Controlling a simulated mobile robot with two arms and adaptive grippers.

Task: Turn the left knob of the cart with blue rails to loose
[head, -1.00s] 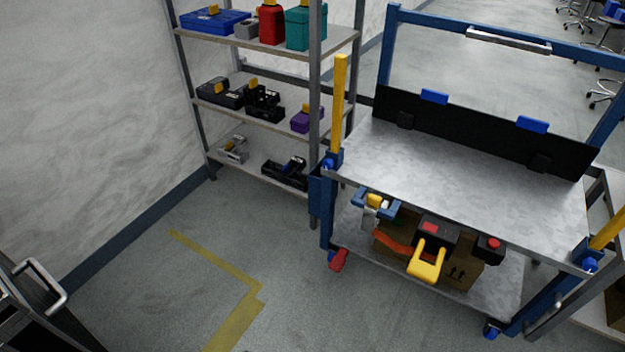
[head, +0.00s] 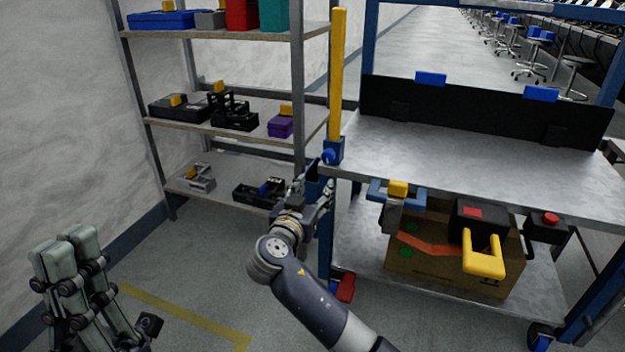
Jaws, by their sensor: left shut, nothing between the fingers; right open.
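The cart with blue rails (head: 368,45) stands at the right, with a grey metal top (head: 440,160). Its left knob (head: 328,156) is a small blue knob on a blue collar at the foot of the yellow upright bar (head: 337,75). I cannot tell from its look whether it is tight or loose. My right gripper (head: 318,188) is open just below the left knob, beside the blue left leg; its fingers are small and partly hidden. My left gripper (head: 68,240) is shut and empty at the lower left, away from the cart.
A shelf rack (head: 300,85) with boxes and tools stands behind and left of the cart. A cardboard box (head: 430,262) sits on the cart's lower shelf. A yellow handle (head: 484,262) hangs at its front.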

